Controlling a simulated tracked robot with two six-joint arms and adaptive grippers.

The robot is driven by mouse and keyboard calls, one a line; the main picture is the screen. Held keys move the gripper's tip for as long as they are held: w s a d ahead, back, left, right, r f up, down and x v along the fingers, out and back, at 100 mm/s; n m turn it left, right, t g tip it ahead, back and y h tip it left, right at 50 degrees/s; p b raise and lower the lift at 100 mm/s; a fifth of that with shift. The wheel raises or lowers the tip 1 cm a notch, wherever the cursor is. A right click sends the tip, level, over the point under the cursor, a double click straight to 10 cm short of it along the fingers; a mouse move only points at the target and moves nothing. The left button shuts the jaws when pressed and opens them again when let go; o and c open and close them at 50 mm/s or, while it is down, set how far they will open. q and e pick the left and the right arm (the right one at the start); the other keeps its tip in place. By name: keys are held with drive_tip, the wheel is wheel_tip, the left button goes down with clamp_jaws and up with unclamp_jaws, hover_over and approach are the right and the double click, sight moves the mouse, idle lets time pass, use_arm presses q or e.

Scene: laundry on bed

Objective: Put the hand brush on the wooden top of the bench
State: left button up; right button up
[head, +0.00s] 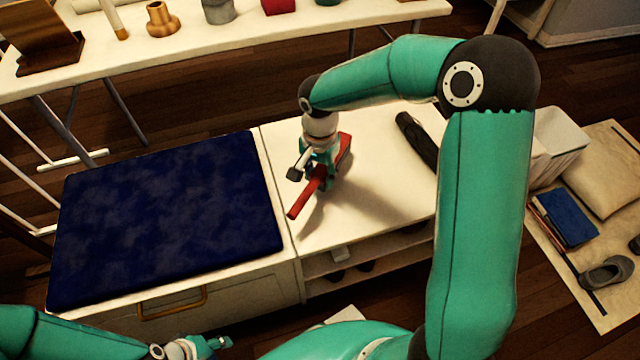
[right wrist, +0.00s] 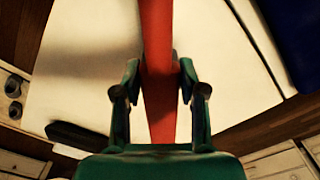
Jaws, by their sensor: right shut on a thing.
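The red hand brush (head: 300,204) is in my right gripper (head: 318,172), over the pale bare top of the bench (head: 385,205). Its handle points toward the front left and its wider end is at the back right. In the right wrist view the red brush (right wrist: 157,30) runs between the two fingers of the right gripper (right wrist: 159,75), which is shut on it. I cannot tell whether the brush touches the top. My left gripper (head: 212,345) is low in front of the bench, away from the brush; its finger opening is unclear.
A navy cushion (head: 170,215) covers the bench's left part. A dark, long object (head: 418,140) lies at the right of the bare top. A white table (head: 230,40) with several items stands behind. A mat with a blue book (head: 568,216) and a shoe (head: 606,272) lies at right.

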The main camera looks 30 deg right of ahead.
sight(319, 183)
drive_tip(key=shift+f+b, duration=0.35)
drive_tip(key=shift+f, duration=1.5)
drive_tip(key=shift+f, duration=0.1)
drive_tip(key=o, duration=1.1)
drive_tip(key=shift+r, duration=0.2)
wheel_tip(319, 183, up, 12)
drive_tip(key=p, duration=0.3)
drive_tip(key=shift+p, duration=0.3)
drive_tip(key=shift+f, duration=0.1)
drive_tip(key=shift+s, duration=0.1)
